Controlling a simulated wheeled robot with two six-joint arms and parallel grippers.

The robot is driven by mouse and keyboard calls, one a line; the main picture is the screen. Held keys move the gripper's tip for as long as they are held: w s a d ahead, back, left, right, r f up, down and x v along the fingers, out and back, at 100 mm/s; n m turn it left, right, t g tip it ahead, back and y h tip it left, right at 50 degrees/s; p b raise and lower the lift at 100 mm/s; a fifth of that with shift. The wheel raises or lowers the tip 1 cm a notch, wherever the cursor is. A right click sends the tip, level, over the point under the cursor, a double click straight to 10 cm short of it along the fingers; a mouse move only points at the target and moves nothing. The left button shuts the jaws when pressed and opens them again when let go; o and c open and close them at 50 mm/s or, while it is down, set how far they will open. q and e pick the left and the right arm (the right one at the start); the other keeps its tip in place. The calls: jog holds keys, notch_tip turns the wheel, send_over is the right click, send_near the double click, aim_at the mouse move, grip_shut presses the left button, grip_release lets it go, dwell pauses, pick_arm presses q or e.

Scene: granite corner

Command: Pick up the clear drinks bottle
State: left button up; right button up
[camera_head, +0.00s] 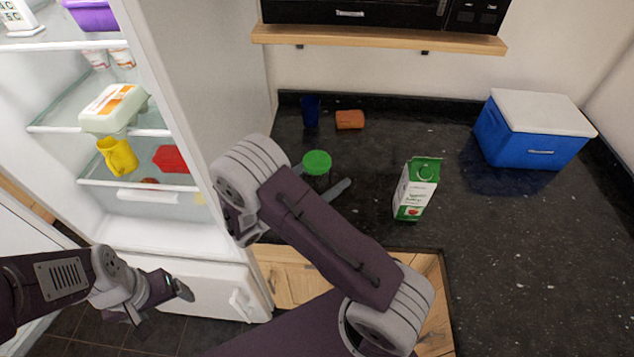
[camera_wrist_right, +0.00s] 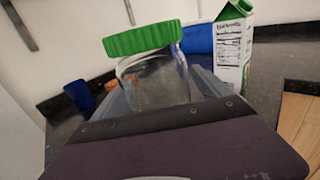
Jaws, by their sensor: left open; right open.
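The clear drinks bottle with a green lid (camera_head: 317,161) stands on the dark granite counter, mostly hidden behind my right arm. In the right wrist view the clear bottle (camera_wrist_right: 158,84) is close in front of the palm, between the fingers. My right gripper (camera_head: 325,180) is open with a finger on either side of the bottle; I cannot tell whether they touch it. My left gripper (camera_head: 163,307) is open and empty, low in front of the fridge and away from the counter.
A green and white carton (camera_head: 413,190) stands right of the bottle. A blue cup (camera_head: 311,111) and an orange-brown block (camera_head: 349,120) are behind. A blue cooler (camera_head: 530,130) sits far right. The open fridge (camera_head: 150,225) is at left. A wooden shelf (camera_head: 380,39) hangs above.

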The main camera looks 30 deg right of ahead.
aim_at(326, 163)
jog(key=c, duration=1.9)
jog(key=shift+o, duration=0.2)
notch_tip(326, 163, up, 4)
jog(key=shift+r, duration=0.1)
pick_arm(q)
notch_tip(326, 163, up, 6)
jog(key=p, duration=0.5)
jog(key=shift+f+p, duration=0.1)
jog(key=shift+p, duration=0.3)
jog(key=c, duration=0.7)
grip_shut()
pick_arm(e)
jog(key=s+d+r, duration=0.5)
jog(key=s+r, duration=0.1)
jog(key=s, duration=0.4)
jog(key=shift+s+r, duration=0.25)
jog(key=shift+r, duration=0.15)
